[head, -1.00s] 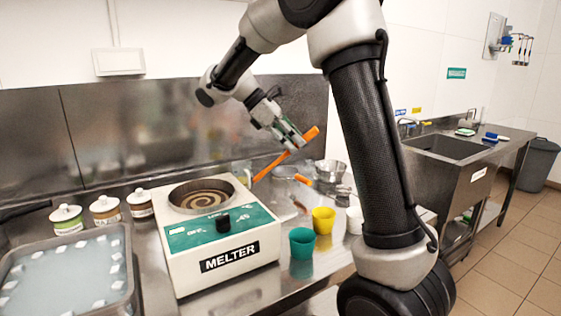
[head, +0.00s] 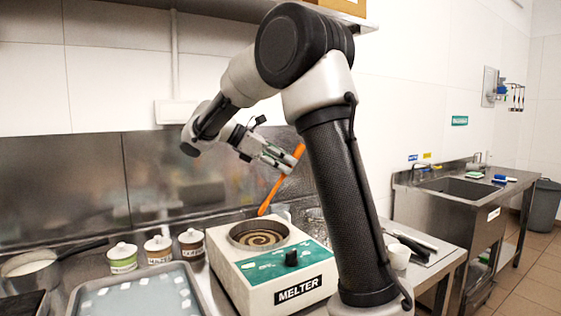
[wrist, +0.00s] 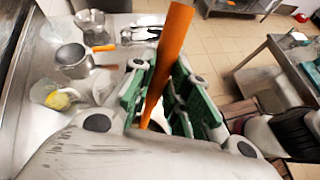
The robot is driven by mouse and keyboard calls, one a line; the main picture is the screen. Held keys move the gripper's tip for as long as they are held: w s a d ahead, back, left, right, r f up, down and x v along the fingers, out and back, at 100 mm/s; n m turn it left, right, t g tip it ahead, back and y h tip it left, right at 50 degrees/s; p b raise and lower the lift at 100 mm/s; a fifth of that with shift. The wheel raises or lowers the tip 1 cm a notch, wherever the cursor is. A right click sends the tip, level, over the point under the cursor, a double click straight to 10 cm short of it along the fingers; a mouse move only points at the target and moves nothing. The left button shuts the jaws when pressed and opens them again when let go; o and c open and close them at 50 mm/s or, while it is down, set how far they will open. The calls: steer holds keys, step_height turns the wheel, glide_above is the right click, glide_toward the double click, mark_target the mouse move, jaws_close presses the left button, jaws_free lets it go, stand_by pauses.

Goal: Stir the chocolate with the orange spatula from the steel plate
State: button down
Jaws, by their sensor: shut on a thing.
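My gripper (head: 284,163) is shut on the orange spatula (head: 272,194), up above the melter. The spatula slants, its lower end down and to the left, just above the far rim of the melter's bowl in the head view; I cannot tell the exact gap. In the wrist view the spatula (wrist: 170,55) stands between the green finger pads (wrist: 160,105). The chocolate (head: 258,238) shows a brown and cream swirl in the round bowl of the white and green melter (head: 258,290). I cannot make out the steel plate for sure.
Three lidded jars (head: 158,249) stand left of the melter, behind a metal tray (head: 83,308) with white cubes in liquid. A white cup (head: 398,256) is right of my arm. A pot with an orange handle (wrist: 72,60) shows in the wrist view. A sink (head: 460,188) is farther right.

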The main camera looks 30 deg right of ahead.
step_height(320, 180, down, 10)
steer(key=shift+w+a, duration=0.25)
steer(key=shift+a, duration=0.15)
stand_by(0.8)
steer(key=shift+s, duration=0.2)
